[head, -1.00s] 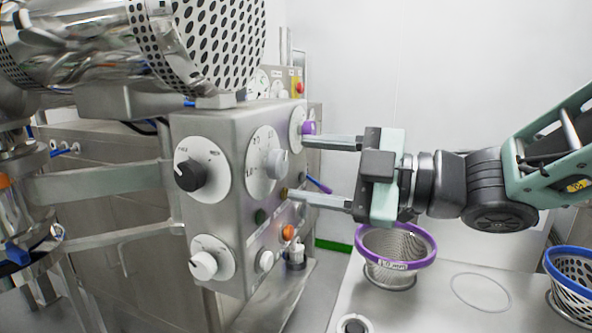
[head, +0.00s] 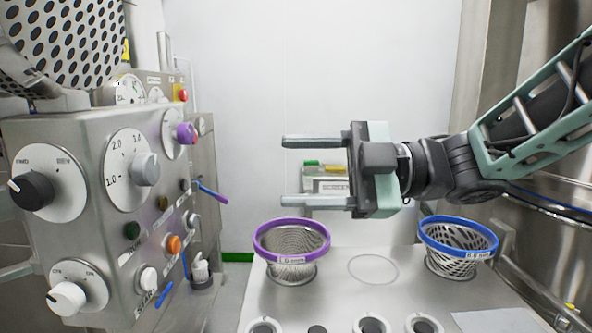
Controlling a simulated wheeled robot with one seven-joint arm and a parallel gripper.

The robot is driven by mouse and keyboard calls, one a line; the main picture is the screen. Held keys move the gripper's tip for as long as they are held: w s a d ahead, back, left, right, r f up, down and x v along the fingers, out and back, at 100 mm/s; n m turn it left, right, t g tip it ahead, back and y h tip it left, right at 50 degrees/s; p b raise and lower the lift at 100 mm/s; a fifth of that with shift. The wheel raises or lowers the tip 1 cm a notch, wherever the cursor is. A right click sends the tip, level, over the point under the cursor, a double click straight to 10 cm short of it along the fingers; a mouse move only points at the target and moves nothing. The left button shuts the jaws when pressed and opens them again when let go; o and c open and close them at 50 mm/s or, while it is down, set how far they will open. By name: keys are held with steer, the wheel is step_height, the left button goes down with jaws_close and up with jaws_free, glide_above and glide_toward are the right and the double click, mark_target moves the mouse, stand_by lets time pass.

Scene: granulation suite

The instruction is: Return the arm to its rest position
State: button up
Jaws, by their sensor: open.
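My gripper (head: 298,172) is open and empty, its two fingers pointing left. It hangs in free air above and behind the front of the steel bench, clear of the control box (head: 95,205) on the left. My arm reaches in from the right edge of the picture. Below the gripper stands a basket with a purple rim (head: 291,240). A basket with a blue rim (head: 458,240) stands to the right, below my forearm. Nothing is between the fingertips.
The control box carries several dials and knobs, including a purple knob (head: 186,133) and a blue-purple lever (head: 211,191) jutting right. The steel bench (head: 340,290) has an empty ring mark between the baskets. Steel equipment (head: 548,100) stands at the right.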

steer(key=w+f+m+t+h, duration=0.5)
steer(key=w+m+t, duration=0.1)
steer(key=m+t, duration=0.15)
steer(key=s+d+f+m+h+p, duration=0.1)
steer(key=s+d+f+m+h, duration=0.25)
steer(key=f+m+h, duration=0.4)
steer(key=s+d+f+m+g+h, duration=0.2)
steer(key=s+d+f+g, duration=0.1)
steer(key=s, duration=0.6)
steer(key=s+d+f+m+g+h+p, duration=0.1)
steer(key=s+d+f+m+g+h, duration=0.1)
steer(key=s+f+g, duration=0.3)
steer(key=s+d+f+h, duration=0.1)
steer(key=s, duration=0.3)
steer(key=shift+d+m+g, duration=0.15)
steer(key=shift+m+g, duration=0.15)
steer(key=shift+g, duration=0.05)
